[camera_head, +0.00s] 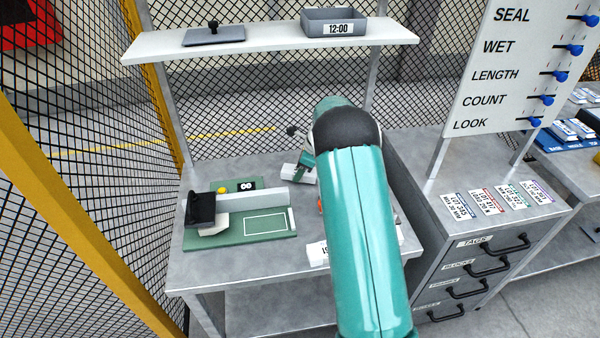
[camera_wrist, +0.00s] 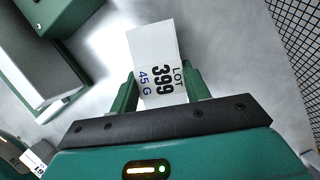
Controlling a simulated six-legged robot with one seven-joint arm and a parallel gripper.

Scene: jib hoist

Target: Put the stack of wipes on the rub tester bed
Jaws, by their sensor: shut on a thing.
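The stack of wipes (camera_wrist: 152,62) is a white block labelled LOT 399, 45 G. It sits between the two green fingers of my gripper (camera_wrist: 160,88) in the wrist view, and the gripper is shut on it. In the head view the stack (camera_head: 291,170) shows as a small white block at the gripper (camera_head: 302,168), right of the tester; my arm hides part of this area. The rub tester (camera_head: 196,240) is a green base with a grey bar and a black block. Its bed (camera_head: 266,225) is a white-outlined rectangle, empty. Part of the tester also shows upper left in the wrist view (camera_wrist: 45,70).
A white labelled block (camera_head: 318,252) lies at the table's front, partly behind my arm. A shelf (camera_head: 270,40) with a grey tray (camera_head: 333,20) and a dark lid (camera_head: 214,36) spans above the table. A drawer cabinet (camera_head: 470,262) stands at right.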

